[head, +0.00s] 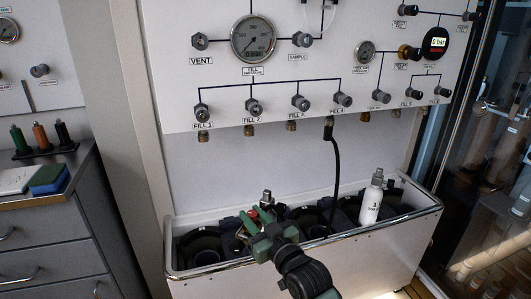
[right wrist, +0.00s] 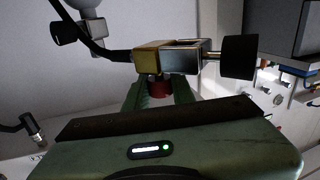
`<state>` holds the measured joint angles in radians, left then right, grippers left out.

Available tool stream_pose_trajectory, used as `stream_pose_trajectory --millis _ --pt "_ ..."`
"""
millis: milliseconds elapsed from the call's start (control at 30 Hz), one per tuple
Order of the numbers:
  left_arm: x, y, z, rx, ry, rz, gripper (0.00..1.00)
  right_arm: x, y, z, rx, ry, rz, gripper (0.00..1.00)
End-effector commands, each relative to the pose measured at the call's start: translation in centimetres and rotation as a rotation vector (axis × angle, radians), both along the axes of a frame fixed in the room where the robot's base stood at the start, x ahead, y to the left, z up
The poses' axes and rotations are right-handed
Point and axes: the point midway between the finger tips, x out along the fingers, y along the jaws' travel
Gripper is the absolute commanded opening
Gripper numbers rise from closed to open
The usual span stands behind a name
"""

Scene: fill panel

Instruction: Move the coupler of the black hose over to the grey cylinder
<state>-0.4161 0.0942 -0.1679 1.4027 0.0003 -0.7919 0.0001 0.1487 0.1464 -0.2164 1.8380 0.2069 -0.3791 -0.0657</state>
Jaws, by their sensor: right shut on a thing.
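The black hose (head: 335,175) hangs from the fitting under FILL 4 and runs down into the trough. My right gripper (head: 259,217) is above the front of the trough, left of the hose's hanging part. In the right wrist view its green fingers (right wrist: 159,93) are shut on the red part under the hose's coupler (right wrist: 151,57). The coupler has a brass block, a metal block and a black knob, and the hose enters it from the left. A pale cylinder (head: 371,203) with a metal valve stands upright at the trough's right; I cannot tell whether it is the grey one. My left gripper is out of view.
The pale trough (head: 300,250) has a metal rim and several dark round holders inside. The white panel (head: 215,75) with gauges and knobs is above it. A drawer cabinet (head: 45,240) stands at left and a glass door (head: 490,190) at right.

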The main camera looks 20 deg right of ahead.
Motion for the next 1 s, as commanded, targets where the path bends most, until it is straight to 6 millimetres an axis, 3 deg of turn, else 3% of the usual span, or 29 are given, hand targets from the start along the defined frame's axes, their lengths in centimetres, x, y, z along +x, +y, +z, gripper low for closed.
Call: stream_pose_trajectory --millis 33,200,400,600,1000 --pt "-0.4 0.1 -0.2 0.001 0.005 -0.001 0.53 2.7 -0.8 1.5 -0.006 -0.012 0.005 0.0" --pt "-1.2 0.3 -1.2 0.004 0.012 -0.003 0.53 9.1 -3.8 4.8 -0.002 -0.011 -0.004 0.0" --pt "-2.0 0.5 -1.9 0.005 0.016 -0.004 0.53 13.6 -7.8 8.4 0.003 -0.009 -0.043 0.0" --pt "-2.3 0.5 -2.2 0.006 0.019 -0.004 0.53 14.9 -9.3 9.7 0.005 -0.007 -0.06 0.0" --pt "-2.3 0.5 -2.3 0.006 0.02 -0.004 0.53 14.9 -9.3 9.7 0.006 -0.006 -0.054 0.0"
